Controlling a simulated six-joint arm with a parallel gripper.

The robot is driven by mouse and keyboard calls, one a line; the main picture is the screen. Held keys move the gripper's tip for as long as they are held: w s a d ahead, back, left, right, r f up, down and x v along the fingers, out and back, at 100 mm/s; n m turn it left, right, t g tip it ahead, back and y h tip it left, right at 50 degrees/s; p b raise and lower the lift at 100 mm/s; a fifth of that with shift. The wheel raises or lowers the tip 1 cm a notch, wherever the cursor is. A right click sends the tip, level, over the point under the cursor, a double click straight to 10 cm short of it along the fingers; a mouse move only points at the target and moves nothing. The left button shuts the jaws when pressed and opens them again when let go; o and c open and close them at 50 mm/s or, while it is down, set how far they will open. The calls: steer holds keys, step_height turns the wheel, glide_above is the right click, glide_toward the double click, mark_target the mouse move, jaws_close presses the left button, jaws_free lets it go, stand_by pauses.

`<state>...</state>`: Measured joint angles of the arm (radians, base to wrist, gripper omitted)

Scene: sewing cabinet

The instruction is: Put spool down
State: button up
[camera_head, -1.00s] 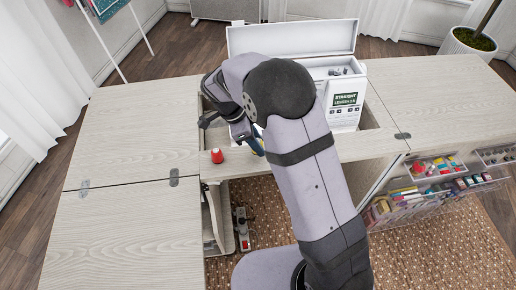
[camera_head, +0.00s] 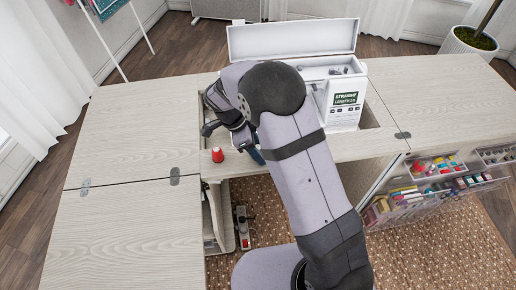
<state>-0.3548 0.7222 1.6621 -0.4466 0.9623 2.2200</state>
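A small red spool (camera_head: 217,155) stands upright on the pale wooden cabinet top, close to the front edge of the opening by the sewing machine. My gripper (camera_head: 232,138) is just behind and to the right of it in the picture. Dark and blue parts of the gripper show around its end, but my own wrist and arm cover much of it. The whole spool shows, with nothing in front of it. I cannot tell whether the fingers are open or shut.
A white sewing machine (camera_head: 344,100) with a small screen stands in the cabinet behind my arm. The left cabinet top (camera_head: 130,140) is clear. Clear trays of spools (camera_head: 436,190) hang at the right. A foot pedal (camera_head: 242,228) lies on the floor.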

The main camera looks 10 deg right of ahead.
steer(key=shift+r, duration=0.25)
steer(key=b+v, duration=0.1)
steer(key=v, duration=1.1)
steer(key=shift+b, duration=0.3)
steer(key=shift+f, duration=0.1)
steer(key=s+d+f+n+y, duration=0.2)
steer(key=s+d+n, duration=0.3)
steer(key=s+n, duration=0.4)
steer(key=s+d+f+n+y, duration=0.2)
steer(key=s+d+f+n, duration=0.2)
steer(key=s+n, duration=0.5)
steer(key=s+d, duration=0.1)
steer(key=s, duration=0.1)
steer(key=shift+s+d, duration=0.3)
steer(key=shift+d, duration=0.05)
steer(key=shift+r, duration=0.15)
